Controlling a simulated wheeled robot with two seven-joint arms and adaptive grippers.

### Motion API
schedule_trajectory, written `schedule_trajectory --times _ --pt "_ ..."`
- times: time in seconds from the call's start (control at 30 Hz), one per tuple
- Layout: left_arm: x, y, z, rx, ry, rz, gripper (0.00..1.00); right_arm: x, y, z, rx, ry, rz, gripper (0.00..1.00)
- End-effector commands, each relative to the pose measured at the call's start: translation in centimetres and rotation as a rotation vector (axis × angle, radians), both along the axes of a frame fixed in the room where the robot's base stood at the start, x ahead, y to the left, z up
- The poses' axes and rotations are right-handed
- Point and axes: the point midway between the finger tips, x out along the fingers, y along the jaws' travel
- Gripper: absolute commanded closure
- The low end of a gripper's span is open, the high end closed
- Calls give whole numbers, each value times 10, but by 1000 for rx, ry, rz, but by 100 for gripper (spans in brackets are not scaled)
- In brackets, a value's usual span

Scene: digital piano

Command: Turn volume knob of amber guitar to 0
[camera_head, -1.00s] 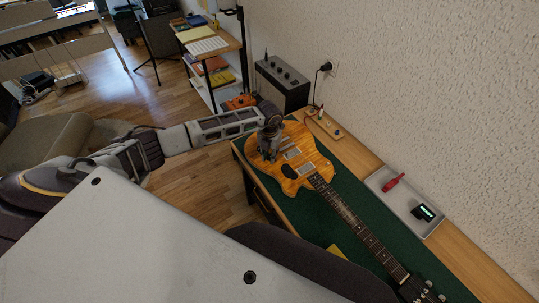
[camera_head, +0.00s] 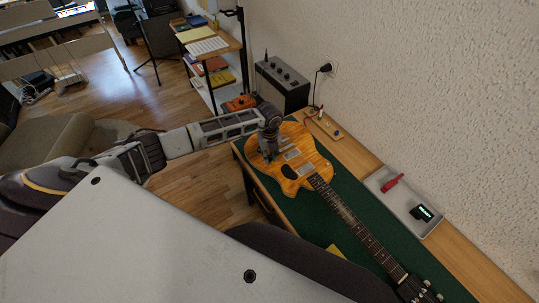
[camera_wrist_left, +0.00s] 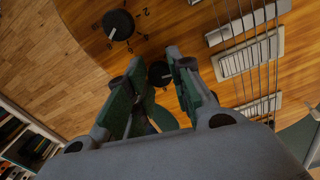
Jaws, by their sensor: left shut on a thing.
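The amber guitar (camera_head: 318,163) lies on the green mat, its neck running to the lower right. My left gripper (camera_head: 268,157) reaches down onto the far left part of its body. In the left wrist view, the fingers of the left gripper (camera_wrist_left: 156,64) are closed around a small black knob (camera_wrist_left: 160,74) with a pale pointer line. A second black knob (camera_wrist_left: 118,25) beside it is free, with printed numbers around it. Which knob is the volume knob I cannot tell. The held knob's scale is mostly hidden by the fingers. My right gripper is not in view.
The strings and metal pickups (camera_wrist_left: 238,60) lie close to the right of the fingers. A tray (camera_head: 376,181) with a red tool and a small dark device stands on the bench near the wall. An amplifier (camera_head: 282,85) stands beyond the bench.

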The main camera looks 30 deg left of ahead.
Motion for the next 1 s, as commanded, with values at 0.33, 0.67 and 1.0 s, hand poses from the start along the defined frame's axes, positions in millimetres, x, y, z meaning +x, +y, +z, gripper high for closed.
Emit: schedule_trajectory --times 0.33,0.67,1.0 --pt "0 0 1 0 0 276 100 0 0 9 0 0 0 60" --pt "0 0 2 0 -1 543 100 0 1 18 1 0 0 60" --pt "1 0 2 0 -2 805 100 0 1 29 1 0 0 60"
